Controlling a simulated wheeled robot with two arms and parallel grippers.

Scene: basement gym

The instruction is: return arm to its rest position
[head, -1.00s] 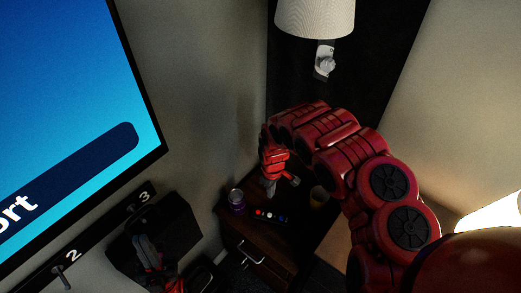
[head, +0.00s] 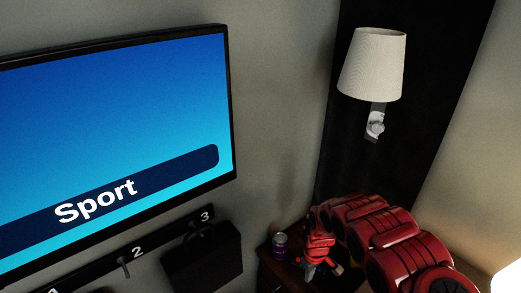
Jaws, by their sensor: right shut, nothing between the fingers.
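My right arm, red and segmented, comes in from the lower right and bends down over a dark wooden bedside cabinet (head: 266,276). My right gripper (head: 309,272) is at its end, pointing down, low over the cabinet top. Its fingers are shut with nothing between them. The fingertips are small and dark, so I cannot tell whether they touch the top. My left gripper is out of view.
A wall lamp (head: 372,65) hangs above the arm. A large screen (head: 120,130) fills the left wall. Below it is a numbered hook rail (head: 160,248) with a black case (head: 205,262).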

